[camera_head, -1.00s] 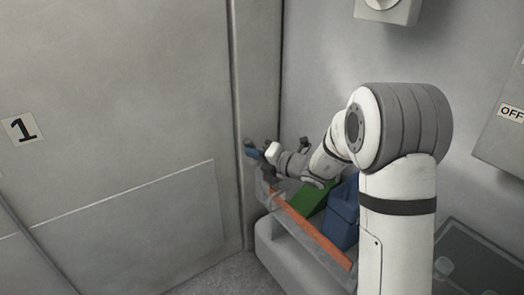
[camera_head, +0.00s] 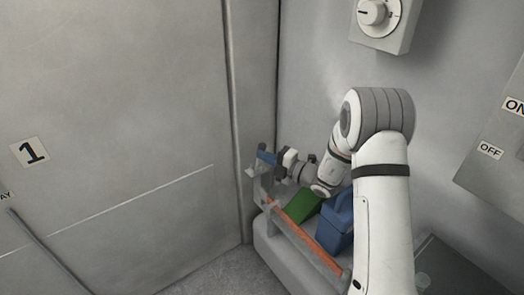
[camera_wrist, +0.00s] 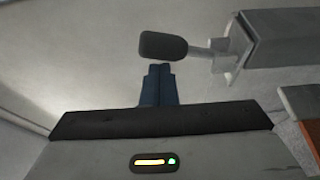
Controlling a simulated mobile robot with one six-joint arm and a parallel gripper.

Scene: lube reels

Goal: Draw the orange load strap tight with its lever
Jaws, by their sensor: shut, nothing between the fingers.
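The orange strap (camera_head: 318,246) lies along the near side of a grey carrier, and an orange piece shows at the right edge of the wrist view (camera_wrist: 300,103). The lever, with a dark rounded grip (camera_wrist: 163,46) on a short light shaft, sticks out leftward from a grey metal bracket (camera_wrist: 262,40) in the wrist view. My gripper (camera_wrist: 159,70) has its blue fingers together and empty, tips just below the dark grip in the picture. I cannot tell whether they touch it. In the head view my gripper (camera_head: 265,156) is at the carrier's far left end; the lever is hard to make out there.
A green item (camera_head: 302,208) and a blue container (camera_head: 336,220) sit in the carrier beside my arm. A grey wall closes in behind, with a dial box (camera_head: 378,22) and an ON/OFF panel (camera_head: 494,150). A large door (camera_head: 110,110) stands left.

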